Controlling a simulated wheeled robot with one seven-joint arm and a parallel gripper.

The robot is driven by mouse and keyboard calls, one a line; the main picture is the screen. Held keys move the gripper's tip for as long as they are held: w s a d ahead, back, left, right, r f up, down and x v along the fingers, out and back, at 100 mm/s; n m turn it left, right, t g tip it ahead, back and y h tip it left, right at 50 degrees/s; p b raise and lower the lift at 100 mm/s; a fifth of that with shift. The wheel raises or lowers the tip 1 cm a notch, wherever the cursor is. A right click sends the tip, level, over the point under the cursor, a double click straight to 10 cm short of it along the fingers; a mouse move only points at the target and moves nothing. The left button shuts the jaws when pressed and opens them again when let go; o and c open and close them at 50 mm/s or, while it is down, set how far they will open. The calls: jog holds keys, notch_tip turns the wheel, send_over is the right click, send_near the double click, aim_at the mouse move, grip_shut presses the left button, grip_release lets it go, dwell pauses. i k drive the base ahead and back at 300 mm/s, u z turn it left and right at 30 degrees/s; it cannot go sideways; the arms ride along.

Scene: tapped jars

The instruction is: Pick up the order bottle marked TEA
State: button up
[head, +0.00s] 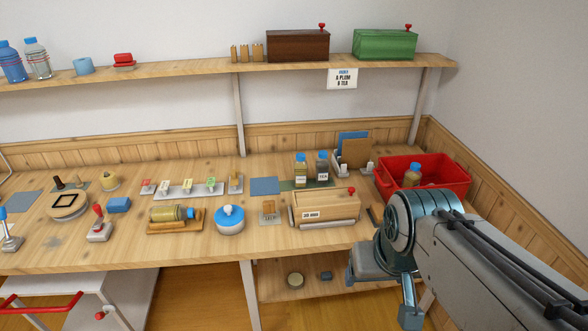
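Two blue-capped bottles stand upright close together on a green mat (286,186) at the back of the bench. The left bottle (300,171) looks yellowish with a pale label. The right bottle (322,167) looks dark grey with a white label. Their lettering is too small to read, so I cannot tell which says TEA. Another bottle (413,176), amber with a blue cap, stands in the red crate (452,187). My gripper (410,316) hangs at the lower right, in front of the bench and well away from the bottles. Its finger opening is not clear.
A long wooden box (324,205) with a red knob stands in front of the two bottles. A blue-lidded jar (229,220) and a jar lying on a wooden cradle (168,213) are further left. A card holder (353,151) stands behind, right. An order note (342,79) hangs under the shelf.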

aim_at(322, 164)
jog(key=u, duration=0.75)
jog(key=i, duration=1.25)
jog(key=z, duration=0.1)
